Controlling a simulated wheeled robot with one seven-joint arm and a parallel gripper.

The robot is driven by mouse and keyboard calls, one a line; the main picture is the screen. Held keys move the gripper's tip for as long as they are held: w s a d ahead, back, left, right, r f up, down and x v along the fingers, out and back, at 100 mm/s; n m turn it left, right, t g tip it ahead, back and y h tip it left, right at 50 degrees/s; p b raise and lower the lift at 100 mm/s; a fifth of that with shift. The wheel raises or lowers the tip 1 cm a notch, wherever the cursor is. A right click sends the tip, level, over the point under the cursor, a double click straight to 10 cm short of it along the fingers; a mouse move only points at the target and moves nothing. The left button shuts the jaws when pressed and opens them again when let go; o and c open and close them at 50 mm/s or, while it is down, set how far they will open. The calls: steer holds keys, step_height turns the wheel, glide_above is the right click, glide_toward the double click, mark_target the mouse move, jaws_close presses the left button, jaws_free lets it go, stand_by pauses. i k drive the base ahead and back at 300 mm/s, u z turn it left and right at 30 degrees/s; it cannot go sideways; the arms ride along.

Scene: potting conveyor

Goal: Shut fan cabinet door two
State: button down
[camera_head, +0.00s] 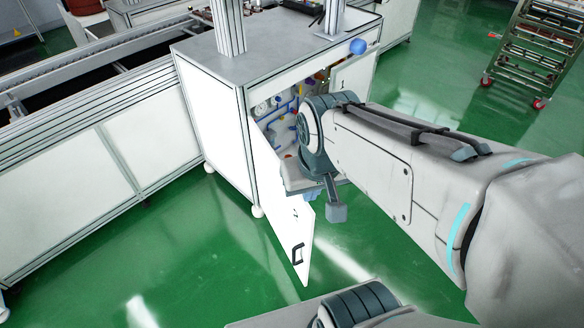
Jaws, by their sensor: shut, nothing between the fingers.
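The open cabinet door (284,222) is a white panel hinged at the left of the cabinet front. It stands swung out toward me, with a dark handle (298,254) near its free lower corner. The white cabinet (216,125) has an open front showing blue pipes and gauges (278,112). My arm reaches in from the right, with its wrist in front of the opening. My gripper (310,194) is shut and empty, just right of the door's inner side; its fingertips are mostly hidden. I cannot tell whether it touches the door. No door number shows.
A second white panel (356,78) stands at the right of the cabinet front. A conveyor frame (95,165) runs left. A wheeled metal rack (530,50) stands far right. Green floor (200,265) is clear around the door.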

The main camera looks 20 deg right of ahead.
mark_target(292, 220)
steer(key=z, duration=0.05)
steer(key=i, duration=0.5)
steer(key=k, duration=1)
steer(key=z, duration=0.7)
steer(key=i, duration=0.85)
steer(key=u, duration=0.55)
